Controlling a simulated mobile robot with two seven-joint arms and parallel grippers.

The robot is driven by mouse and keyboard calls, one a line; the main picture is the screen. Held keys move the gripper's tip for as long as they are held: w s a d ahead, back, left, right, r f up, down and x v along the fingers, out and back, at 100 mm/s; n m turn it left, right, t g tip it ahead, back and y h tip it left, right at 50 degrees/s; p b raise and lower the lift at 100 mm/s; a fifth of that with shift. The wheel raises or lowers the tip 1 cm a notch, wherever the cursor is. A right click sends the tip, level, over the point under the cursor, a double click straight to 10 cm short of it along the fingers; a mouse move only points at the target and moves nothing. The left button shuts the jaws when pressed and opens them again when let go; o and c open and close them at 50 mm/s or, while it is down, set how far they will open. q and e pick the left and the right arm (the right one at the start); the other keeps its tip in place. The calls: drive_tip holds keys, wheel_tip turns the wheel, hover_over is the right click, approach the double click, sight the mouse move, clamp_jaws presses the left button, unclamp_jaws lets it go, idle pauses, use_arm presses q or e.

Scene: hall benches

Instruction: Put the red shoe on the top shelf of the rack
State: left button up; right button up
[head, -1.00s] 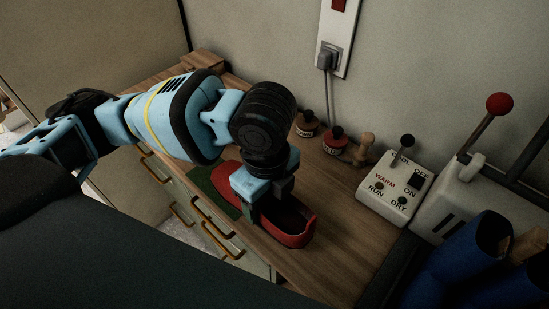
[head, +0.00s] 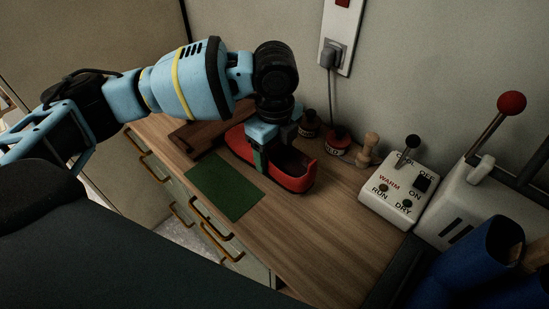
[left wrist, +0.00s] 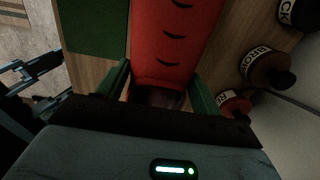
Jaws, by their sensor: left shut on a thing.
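The red shoe (head: 295,181) is on or just above the wooden bench top in the head view; I cannot tell whether it touches. Its dark opening faces up and its toe points up-left. My left gripper (head: 266,150) is shut on the shoe, with a finger over its near side. In the left wrist view the red upper (left wrist: 172,40) with dark lace marks lies beyond my left gripper's green fingers (left wrist: 160,88). No rack shows in these frames. My right gripper is not in view.
A green mat (head: 226,186) lies bare on the bench (head: 310,232). Small bottles (head: 337,141), a wooden peg figure (head: 369,149) and a control box with switches (head: 398,190) stand along the wall. Blue boots (head: 485,262) and a red-knobbed lever (head: 511,103) are at right.

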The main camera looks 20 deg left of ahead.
sight(274, 160)
use_arm(q)
drive_tip(key=shift+s+f, duration=0.1)
drive_tip(key=shift+f, duration=1.35)
drive_tip(key=o, duration=1.1)
drive_tip(key=shift+f, duration=0.15)
drive_tip(key=shift+o, duration=0.2)
